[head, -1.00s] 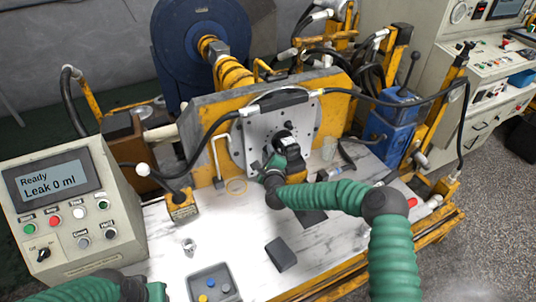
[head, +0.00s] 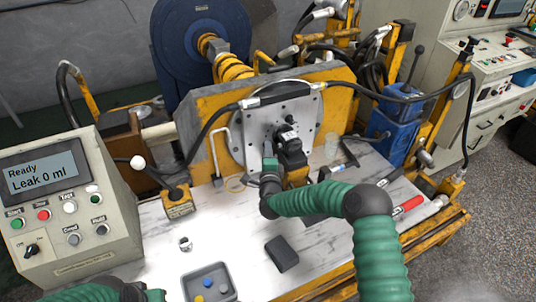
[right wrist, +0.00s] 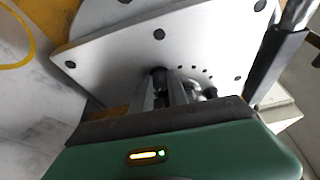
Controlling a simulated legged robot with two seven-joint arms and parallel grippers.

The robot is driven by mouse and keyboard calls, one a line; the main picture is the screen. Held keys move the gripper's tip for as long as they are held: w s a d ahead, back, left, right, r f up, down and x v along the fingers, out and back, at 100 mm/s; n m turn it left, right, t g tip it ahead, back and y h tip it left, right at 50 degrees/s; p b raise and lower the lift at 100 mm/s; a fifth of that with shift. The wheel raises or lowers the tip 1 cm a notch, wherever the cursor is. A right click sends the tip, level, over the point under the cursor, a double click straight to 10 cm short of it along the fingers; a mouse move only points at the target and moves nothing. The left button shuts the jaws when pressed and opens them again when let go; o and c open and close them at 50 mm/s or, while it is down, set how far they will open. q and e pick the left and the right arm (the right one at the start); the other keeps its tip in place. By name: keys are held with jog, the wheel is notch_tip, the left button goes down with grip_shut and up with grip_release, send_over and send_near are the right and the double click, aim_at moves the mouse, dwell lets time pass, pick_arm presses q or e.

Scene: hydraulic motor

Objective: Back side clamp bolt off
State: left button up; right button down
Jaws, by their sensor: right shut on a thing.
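The grey mounting plate (head: 262,124) stands upright on the yellow frame, with the black motor (head: 291,148) against its face. My right gripper (head: 269,154) is at the left side of the motor, close to the plate. In the right wrist view its fingers (right wrist: 168,88) are shut on a small dark bolt (right wrist: 160,73) in front of the plate. The bolt is mostly hidden by the fingers, and I cannot tell whether it still touches the plate. Only a green part of my left gripper (head: 154,295) shows at the bottom edge; its fingers are out of frame.
A grey tray (head: 226,293) with small coloured parts, a dark block (head: 282,253) and a small metal fitting (head: 185,243) are on the white bench (head: 225,230). A control box (head: 65,215) reading "Leak 0 ml" stands left. Hoses arch beside the plate.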

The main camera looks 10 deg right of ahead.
jog(key=shift+s+a+f+n, duration=0.1)
jog(key=shift+a+f+n, duration=0.05)
jog(key=shift+f+n, duration=0.25)
jog(key=c, duration=1.6)
grip_release()
jog(key=shift+o, duration=0.2)
jog(key=shift+r, duration=0.2)
jog(key=p+v, duration=0.1)
jog(key=v, duration=1.5)
jog(key=shift+s, duration=0.35)
